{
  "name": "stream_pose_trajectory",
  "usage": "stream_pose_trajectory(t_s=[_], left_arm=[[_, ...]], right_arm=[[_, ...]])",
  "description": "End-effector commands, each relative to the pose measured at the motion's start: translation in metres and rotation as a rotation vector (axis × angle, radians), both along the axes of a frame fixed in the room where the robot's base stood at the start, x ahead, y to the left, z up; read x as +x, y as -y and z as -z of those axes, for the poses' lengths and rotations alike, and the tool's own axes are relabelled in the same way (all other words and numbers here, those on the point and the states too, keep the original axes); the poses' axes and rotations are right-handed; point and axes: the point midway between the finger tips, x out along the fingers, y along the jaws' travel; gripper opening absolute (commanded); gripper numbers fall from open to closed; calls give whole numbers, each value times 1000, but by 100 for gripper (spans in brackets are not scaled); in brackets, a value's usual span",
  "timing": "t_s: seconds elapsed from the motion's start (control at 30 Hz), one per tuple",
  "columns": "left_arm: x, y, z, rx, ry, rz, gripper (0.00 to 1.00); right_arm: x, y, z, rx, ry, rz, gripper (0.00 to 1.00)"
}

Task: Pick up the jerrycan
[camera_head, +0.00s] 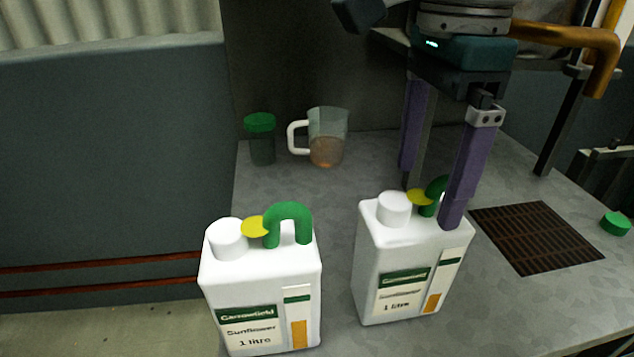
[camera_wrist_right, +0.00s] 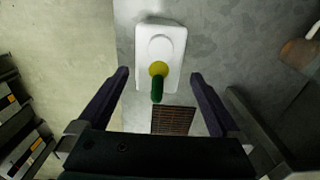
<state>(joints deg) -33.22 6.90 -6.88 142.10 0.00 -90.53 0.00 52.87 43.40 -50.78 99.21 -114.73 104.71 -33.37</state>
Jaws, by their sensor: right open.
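Two white jerrycans with green handles, white caps and yellow discs stand upright on the grey worktop. One jerrycan (camera_head: 262,290) is at the front left; the other jerrycan (camera_head: 400,262) is to its right. My right gripper (camera_head: 430,195) is open and points down at the right jerrycan, one purple finger on each side of its green handle (camera_head: 436,190). The right finger hides part of this handle. In the right wrist view the jerrycan (camera_wrist_right: 161,45) lies ahead between the open fingers, with its handle (camera_wrist_right: 157,90) between them. Contact cannot be told. My left gripper is not in view.
A green-lidded jar (camera_head: 261,140) and a measuring jug (camera_head: 327,137) with brownish contents stand at the back. A brown grate (camera_head: 537,237) lies right of the jerrycans. A green cap (camera_head: 615,223) is at the far right. The worktop ends just left of the left jerrycan.

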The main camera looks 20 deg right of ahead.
Motion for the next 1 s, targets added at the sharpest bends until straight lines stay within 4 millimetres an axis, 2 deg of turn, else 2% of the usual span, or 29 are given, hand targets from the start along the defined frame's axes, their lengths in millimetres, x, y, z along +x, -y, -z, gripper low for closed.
stream_pose_trajectory(t_s=[0.4, 0.67, 1.0], left_arm=[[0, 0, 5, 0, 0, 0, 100], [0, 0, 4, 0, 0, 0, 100], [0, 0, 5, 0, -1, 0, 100]], right_arm=[[-3, -4, 54, 3, 0, -1, 100], [-2, -4, 57, 3, 2, -2, 100], [-2, -4, 57, 3, 2, -2, 64]])
